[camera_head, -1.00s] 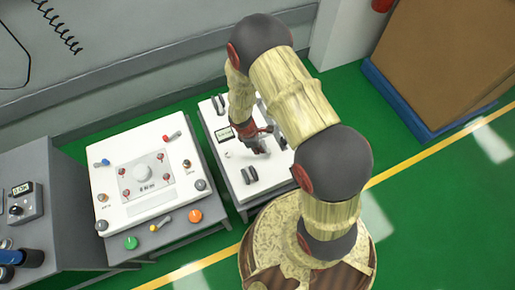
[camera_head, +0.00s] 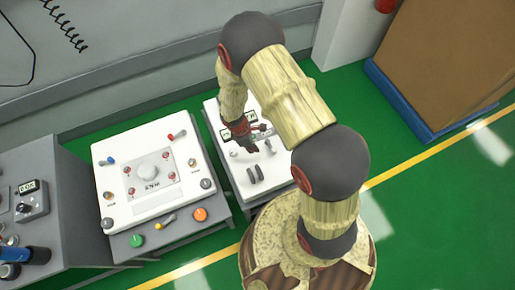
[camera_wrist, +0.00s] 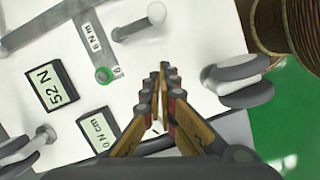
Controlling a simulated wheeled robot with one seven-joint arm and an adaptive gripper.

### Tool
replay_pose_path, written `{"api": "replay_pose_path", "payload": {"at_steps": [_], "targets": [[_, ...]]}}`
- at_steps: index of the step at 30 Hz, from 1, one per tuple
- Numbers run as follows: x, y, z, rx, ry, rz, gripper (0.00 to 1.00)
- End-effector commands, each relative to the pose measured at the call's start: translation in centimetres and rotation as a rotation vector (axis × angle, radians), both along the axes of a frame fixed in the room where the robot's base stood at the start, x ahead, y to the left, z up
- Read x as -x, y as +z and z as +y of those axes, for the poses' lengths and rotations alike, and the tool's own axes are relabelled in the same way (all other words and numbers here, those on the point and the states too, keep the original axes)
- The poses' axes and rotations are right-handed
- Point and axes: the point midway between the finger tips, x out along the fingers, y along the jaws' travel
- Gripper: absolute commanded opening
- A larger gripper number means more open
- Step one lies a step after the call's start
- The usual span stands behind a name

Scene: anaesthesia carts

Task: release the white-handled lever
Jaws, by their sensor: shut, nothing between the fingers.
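In the wrist view a pale-ended lever (camera_wrist: 138,24) stands on the white panel (camera_wrist: 190,45), beyond my fingertips. It best fits the white-handled lever, but I cannot be sure. A grey bar across the panel runs beside it, with a "6 N m" label and a green ring (camera_wrist: 102,75). My gripper (camera_wrist: 162,72) is shut and empty over the panel, apart from the lever. In the head view my gripper (camera_head: 248,149) hangs over the right-hand cart, and my arm hides part of that cart's top.
Thick grey handles (camera_wrist: 240,80) lie right of my fingers in the wrist view, and another handle (camera_wrist: 28,148) is at lower left. Displays read 52 N (camera_wrist: 50,87) and 0 N cm (camera_wrist: 101,130). A cart with knobs (camera_head: 152,180) stands left; a cardboard box (camera_head: 440,60) stands right.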

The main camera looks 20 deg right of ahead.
Motion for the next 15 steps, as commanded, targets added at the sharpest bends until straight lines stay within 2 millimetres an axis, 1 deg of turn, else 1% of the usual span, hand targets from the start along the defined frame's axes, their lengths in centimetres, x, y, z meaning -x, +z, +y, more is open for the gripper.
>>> {"api": "replay_pose_path", "payload": {"at_steps": [1,6,10,15], "targets": [[-0.2,1.8,0.3,-0.001,0.0,-0.004,0.0],[-0.4,4.9,1.1,0.0,0.001,-0.003,0.0],[-0.5,6.6,1.5,-0.001,-0.001,-0.001,0.0],[-0.6,7.5,1.8,-0.001,0.0,-0.001,0.0]]}}
